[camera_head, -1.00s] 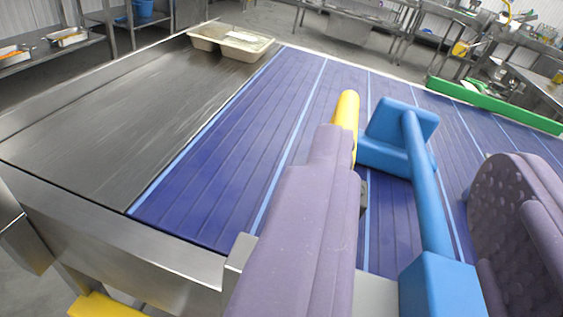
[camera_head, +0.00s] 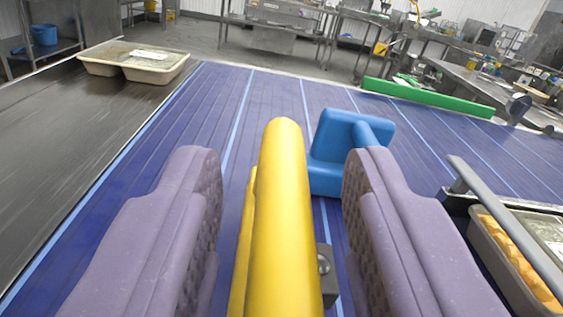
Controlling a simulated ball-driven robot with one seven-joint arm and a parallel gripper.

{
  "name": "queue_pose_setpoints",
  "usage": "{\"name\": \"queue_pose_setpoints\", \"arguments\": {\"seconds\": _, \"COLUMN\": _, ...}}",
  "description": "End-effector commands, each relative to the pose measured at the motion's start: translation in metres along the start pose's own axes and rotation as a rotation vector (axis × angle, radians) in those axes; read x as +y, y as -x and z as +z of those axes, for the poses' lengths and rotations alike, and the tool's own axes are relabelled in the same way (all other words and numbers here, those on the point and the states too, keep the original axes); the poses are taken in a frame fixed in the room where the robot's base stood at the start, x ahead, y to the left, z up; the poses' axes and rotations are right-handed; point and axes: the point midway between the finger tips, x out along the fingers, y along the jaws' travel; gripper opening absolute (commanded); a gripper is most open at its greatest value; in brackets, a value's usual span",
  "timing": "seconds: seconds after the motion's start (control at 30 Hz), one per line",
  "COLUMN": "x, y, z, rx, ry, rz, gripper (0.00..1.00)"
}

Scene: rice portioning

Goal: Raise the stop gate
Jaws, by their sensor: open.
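A thick, round-ended yellow bar (camera_head: 283,220) rises from the bottom of the view; I take it for the stop gate or its handle but cannot be sure. My gripper (camera_head: 282,165) is open, with one purple padded finger on each side of the bar. A gap shows between the bar and each finger. A small dark bracket with a round knob (camera_head: 324,262) sits just right of the bar. A blue block (camera_head: 330,150) with a blue arm stands behind the right finger, which hides part of it. The bar's lower end is out of view.
The blue conveyor belt (camera_head: 215,115) spreads beneath. A dark steel surface (camera_head: 60,140) at left carries two lidded trays (camera_head: 150,65). A green rail (camera_head: 428,97) lies along the far right. A tray of orange food (camera_head: 515,260) sits at right under a grey bar (camera_head: 505,225).

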Motion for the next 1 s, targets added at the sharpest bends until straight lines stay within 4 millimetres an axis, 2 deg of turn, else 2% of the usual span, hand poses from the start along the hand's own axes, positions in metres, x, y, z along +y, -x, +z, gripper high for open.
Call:
{"name": "queue_pose_setpoints", "arguments": {"seconds": 0.17, "x": 0.000, "y": 0.000, "z": 0.000, "rx": 0.000, "ry": 0.000, "rz": 0.000, "gripper": 0.40}}
{"name": "queue_pose_setpoints", "arguments": {"seconds": 0.33, "x": 0.000, "y": 0.000, "z": 0.000, "rx": 0.000, "ry": 0.000, "rz": 0.000, "gripper": 0.01}}
{"name": "queue_pose_setpoints", "arguments": {"seconds": 0.63, "x": 0.001, "y": 0.000, "z": -0.005, "rx": 0.000, "ry": 0.001, "rz": 0.000, "gripper": 0.00}}
{"name": "queue_pose_setpoints", "arguments": {"seconds": 0.77, "x": 0.006, "y": 0.000, "z": -0.027, "rx": 0.000, "ry": 0.003, "rz": 0.000, "gripper": 0.00}}
{"name": "queue_pose_setpoints", "arguments": {"seconds": 0.9, "x": 0.011, "y": 0.000, "z": -0.057, "rx": 0.002, "ry": 0.004, "rz": -0.001, "gripper": 0.00}}
{"name": "queue_pose_setpoints", "arguments": {"seconds": 1.0, "x": 0.014, "y": 0.000, "z": -0.068, "rx": 0.002, "ry": 0.003, "rz": 0.000, "gripper": 0.00}}
